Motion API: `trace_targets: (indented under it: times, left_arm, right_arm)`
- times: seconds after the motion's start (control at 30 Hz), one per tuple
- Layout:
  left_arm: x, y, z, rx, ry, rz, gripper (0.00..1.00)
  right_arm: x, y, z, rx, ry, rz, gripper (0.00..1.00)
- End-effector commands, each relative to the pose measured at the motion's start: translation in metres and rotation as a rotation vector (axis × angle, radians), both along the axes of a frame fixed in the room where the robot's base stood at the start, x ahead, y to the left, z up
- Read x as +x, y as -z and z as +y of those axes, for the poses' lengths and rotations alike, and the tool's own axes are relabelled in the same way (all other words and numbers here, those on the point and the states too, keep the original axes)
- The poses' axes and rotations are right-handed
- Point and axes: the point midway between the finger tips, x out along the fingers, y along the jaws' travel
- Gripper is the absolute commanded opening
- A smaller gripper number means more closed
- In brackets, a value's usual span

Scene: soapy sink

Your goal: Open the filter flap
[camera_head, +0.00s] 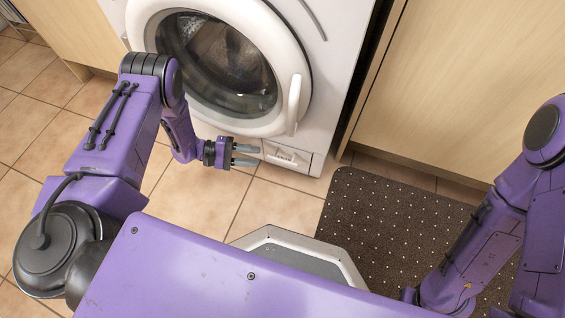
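The filter flap (287,155) is a small white panel at the bottom front of the white washing machine (332,120), below the round door. It looks flush with the front, with a dark recess line on it; I cannot tell clearly whether it is ajar. My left gripper (247,155) is just left of the flap, its two grey fingers pointing right toward it. The fingers are apart with a gap between them, and nothing shows in them. Whether a fingertip touches the machine is unclear. My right arm comes down at the right; its gripper is hidden.
The round washer door (220,60) is shut, with its white handle (295,104) above the flap. A dark dotted mat (385,225) lies on the tiled floor at the right. Wooden cabinets (460,80) stand on both sides of the machine. Bare tiles (275,208) lie in front of it.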

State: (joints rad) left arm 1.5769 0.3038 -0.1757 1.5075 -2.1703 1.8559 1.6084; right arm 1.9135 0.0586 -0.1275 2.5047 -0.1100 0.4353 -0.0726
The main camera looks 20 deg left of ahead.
Motion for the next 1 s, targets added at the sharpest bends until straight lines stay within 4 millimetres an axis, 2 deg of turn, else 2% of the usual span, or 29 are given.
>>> trace_targets:
  times: [0.17,0.3,0.4,0.53,0.77,0.8,0.9,1.0]
  left_arm:
    - [0.011,0.013,-0.038,-0.001,0.004,-0.004,0.38]
    - [0.019,0.019,-0.066,0.000,0.003,-0.004,0.38]
    - [0.024,0.021,-0.080,0.002,0.002,-0.004,0.38]
    - [0.027,0.021,-0.089,0.002,0.000,-0.004,0.38]
    - [0.027,0.020,-0.091,0.002,0.001,-0.003,0.38]
    - [0.027,0.020,-0.091,0.002,0.000,-0.004,0.32]
    - [0.027,0.020,-0.091,0.002,0.001,-0.003,0.00]
    - [0.027,0.020,-0.091,0.002,0.001,-0.003,0.00]
  right_arm:
    - [-0.005,0.015,-0.009,0.006,-0.057,0.044,0.43]
    - [0.009,0.033,-0.021,-0.035,-0.070,-0.032,0.43]
    - [0.018,0.041,-0.028,-0.059,-0.077,-0.082,0.43]
    - [0.025,0.045,-0.033,-0.075,-0.081,-0.117,0.43]
    - [0.026,0.044,-0.034,-0.078,-0.081,-0.123,0.43]
    - [0.026,0.044,-0.034,-0.078,-0.081,-0.123,0.43]
    - [0.026,0.044,-0.034,-0.078,-0.081,-0.123,0.43]
    - [0.026,0.044,-0.034,-0.078,-0.081,-0.123,0.43]
